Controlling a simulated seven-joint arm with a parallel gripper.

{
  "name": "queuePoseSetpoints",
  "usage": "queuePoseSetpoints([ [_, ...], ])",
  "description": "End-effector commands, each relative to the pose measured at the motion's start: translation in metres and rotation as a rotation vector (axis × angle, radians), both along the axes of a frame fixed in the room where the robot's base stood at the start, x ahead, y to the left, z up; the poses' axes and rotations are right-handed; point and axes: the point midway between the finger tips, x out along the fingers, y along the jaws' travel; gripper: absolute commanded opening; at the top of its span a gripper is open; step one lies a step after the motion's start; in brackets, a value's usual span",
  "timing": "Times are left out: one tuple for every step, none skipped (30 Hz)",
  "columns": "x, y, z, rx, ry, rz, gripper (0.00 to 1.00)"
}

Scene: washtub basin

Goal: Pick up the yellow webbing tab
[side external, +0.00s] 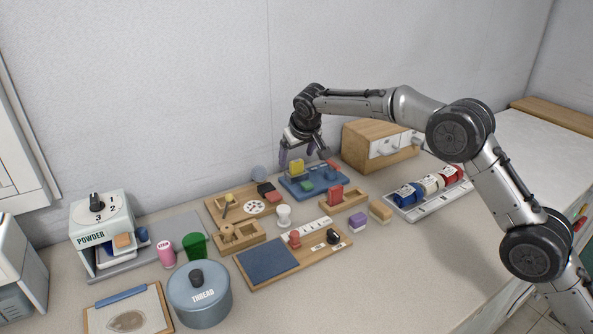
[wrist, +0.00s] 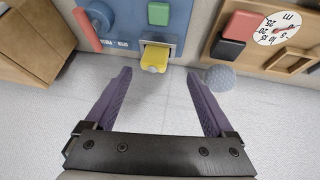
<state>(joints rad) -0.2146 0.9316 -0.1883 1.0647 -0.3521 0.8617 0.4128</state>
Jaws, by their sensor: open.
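The yellow webbing tab (wrist: 155,58) sticks out from a slot at the edge of a blue board (wrist: 180,20) in the wrist view. In the side external view, a yellow piece (side external: 297,167) shows at the back left of the blue board (side external: 318,190), just beside my gripper. My gripper (wrist: 160,75) is open and empty, with its two purple fingers spread. The tab lies between the lines of the fingers, a little ahead of their tips. It looks apart from both fingers. In the side external view my gripper (side external: 304,158) hangs over the back of the board, partly hidden by my wrist.
A grey ball (wrist: 220,77) lies close to the right fingertip. A wooden drawer box (side external: 362,148) stands right of the board. A wooden dial tray (side external: 228,207) lies left of it. Red and green pieces sit on the board. The wall is close behind.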

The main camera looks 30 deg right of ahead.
Motion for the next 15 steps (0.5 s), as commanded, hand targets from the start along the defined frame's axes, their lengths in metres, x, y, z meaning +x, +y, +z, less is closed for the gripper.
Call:
queuePoseSetpoints([
  [0.001, -0.001, -0.002, 0.000, 0.000, 0.000, 0.88],
  [0.002, -0.001, -0.003, 0.000, 0.000, 0.000, 0.88],
  [0.003, -0.002, -0.006, 0.000, 0.001, 0.000, 0.88],
  [0.004, -0.003, -0.008, 0.000, 0.001, 0.000, 0.88],
  [0.006, -0.005, -0.011, 0.000, 0.001, 0.000, 0.88],
  [0.008, -0.007, -0.016, 0.000, 0.001, 0.000, 0.88],
  [0.010, -0.009, -0.020, -0.001, 0.001, -0.001, 0.88],
  [0.012, -0.011, -0.024, -0.001, 0.002, -0.001, 0.88],
  [0.015, -0.014, -0.029, -0.001, 0.003, -0.001, 0.88],
  [0.017, -0.014, -0.032, -0.001, 0.001, -0.001, 0.88],
  [0.020, -0.014, -0.035, 0.000, 0.001, 0.000, 0.88],
  [0.022, -0.015, -0.039, 0.000, 0.000, 0.000, 0.88],
  [0.023, -0.015, -0.041, 0.000, -0.001, 0.000, 0.88],
  [0.024, -0.016, -0.043, 0.000, -0.001, 0.000, 0.88],
  [0.025, -0.016, -0.044, 0.000, -0.001, 0.000, 0.88],
])
